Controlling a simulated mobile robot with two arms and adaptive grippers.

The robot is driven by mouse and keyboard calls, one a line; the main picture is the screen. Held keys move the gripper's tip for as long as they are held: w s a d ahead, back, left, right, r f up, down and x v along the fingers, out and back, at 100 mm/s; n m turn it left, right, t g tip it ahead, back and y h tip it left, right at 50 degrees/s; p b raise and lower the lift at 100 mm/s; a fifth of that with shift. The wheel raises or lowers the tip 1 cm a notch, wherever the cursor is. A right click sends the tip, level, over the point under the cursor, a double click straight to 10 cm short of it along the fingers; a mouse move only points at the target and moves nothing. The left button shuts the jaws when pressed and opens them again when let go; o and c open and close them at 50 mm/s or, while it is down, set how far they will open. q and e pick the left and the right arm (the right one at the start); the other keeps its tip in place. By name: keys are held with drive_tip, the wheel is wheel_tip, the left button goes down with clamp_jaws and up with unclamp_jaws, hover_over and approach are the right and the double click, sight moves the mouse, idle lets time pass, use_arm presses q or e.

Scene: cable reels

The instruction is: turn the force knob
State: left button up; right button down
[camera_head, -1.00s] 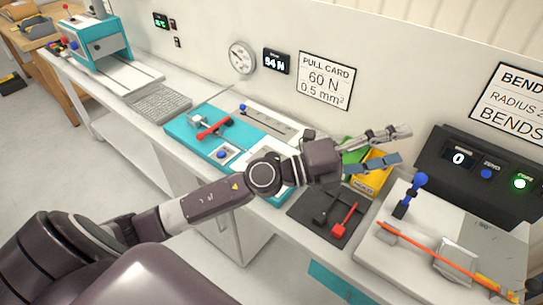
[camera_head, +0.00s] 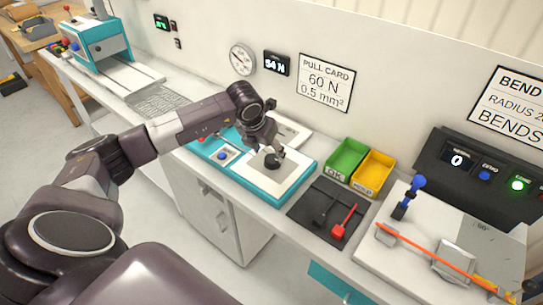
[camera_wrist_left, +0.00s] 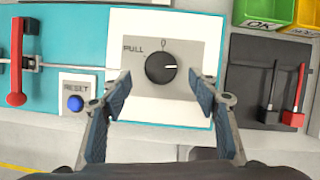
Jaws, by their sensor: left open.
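The force knob (camera_wrist_left: 160,67) is a round black dial with a white pointer line, on a grey plate marked PULL and 0. In the left wrist view its pointer is turned to the right. In the head view the knob (camera_head: 272,161) sits on the teal pull tester (camera_head: 297,184), partly behind the fingers. My left gripper (camera_head: 264,150) is above the knob, pointing down. In the left wrist view my left gripper (camera_wrist_left: 160,98) is open, one finger on either side below the knob, and holds nothing. My right gripper is not in view.
A blue RESET button (camera_wrist_left: 75,103) and a red lever (camera_wrist_left: 16,62) lie left of the knob. A black tray (camera_head: 311,220) with red and black tools, a green bin (camera_head: 344,158) and a yellow bin (camera_head: 373,173) stand right. The display (camera_head: 277,63) reads 54 N; the card (camera_head: 325,82) reads 60 N.

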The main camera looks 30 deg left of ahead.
sight(272, 159)
use_arm(q)
drive_tip(key=p+x, duration=0.1)
drive_tip(key=x, duration=0.4)
drive_tip(key=c, duration=1.2)
drive_tip(key=shift+o, duration=0.2)
drive_tip(key=shift+f+m+b, duration=0.15)
drive_tip(key=shift+m+b, duration=0.45)
drive_tip(key=shift+b, duration=0.25)
drive_tip(key=shift+h, duration=0.3)
drive_tip(key=shift+r+m, duration=0.2)
drive_tip(key=shift+m, duration=0.1)
drive_tip(key=o, duration=1.2)
drive_tip(key=shift+c, duration=0.2)
